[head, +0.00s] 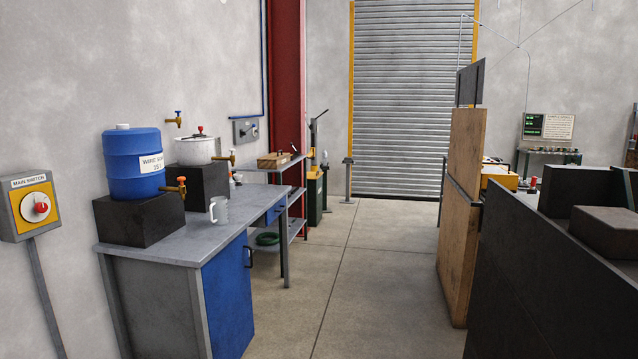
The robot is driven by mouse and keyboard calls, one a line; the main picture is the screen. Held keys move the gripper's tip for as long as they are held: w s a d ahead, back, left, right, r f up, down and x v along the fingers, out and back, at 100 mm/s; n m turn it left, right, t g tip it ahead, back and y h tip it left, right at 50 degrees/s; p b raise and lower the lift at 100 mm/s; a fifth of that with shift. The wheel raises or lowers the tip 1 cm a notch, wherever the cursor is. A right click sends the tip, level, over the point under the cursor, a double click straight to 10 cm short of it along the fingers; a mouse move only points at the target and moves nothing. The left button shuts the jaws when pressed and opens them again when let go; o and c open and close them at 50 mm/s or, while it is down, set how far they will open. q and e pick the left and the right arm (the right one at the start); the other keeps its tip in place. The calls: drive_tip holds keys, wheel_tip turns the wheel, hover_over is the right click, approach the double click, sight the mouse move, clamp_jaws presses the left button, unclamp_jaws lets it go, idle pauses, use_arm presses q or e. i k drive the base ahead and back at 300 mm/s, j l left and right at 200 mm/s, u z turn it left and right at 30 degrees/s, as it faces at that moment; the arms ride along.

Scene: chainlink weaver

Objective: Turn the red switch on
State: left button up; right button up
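The red switch (41,208) is a red knob on a round white dial, set on a yellow plate in a grey wall box labelled "MAIN SWITCH" (20,228). It is on the wall at the far left of the head view, left of the workbench. The picture is too small to tell which position the knob is turned to. Neither of my grippers shows in the head view.
A grey workbench (200,243) with a blue door stands right of the switch, carrying a blue barrel (133,170) and a clear mug (219,211). Concrete floor (365,270) is clear in the middle. Dark blocks (540,280) and a wooden panel (462,215) bound the right.

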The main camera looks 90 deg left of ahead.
sight(39, 206)
drive_tip(key=u, duration=4.25)
drive_tip(key=i, duration=1.2)
drive_tip(key=u, duration=0.05)
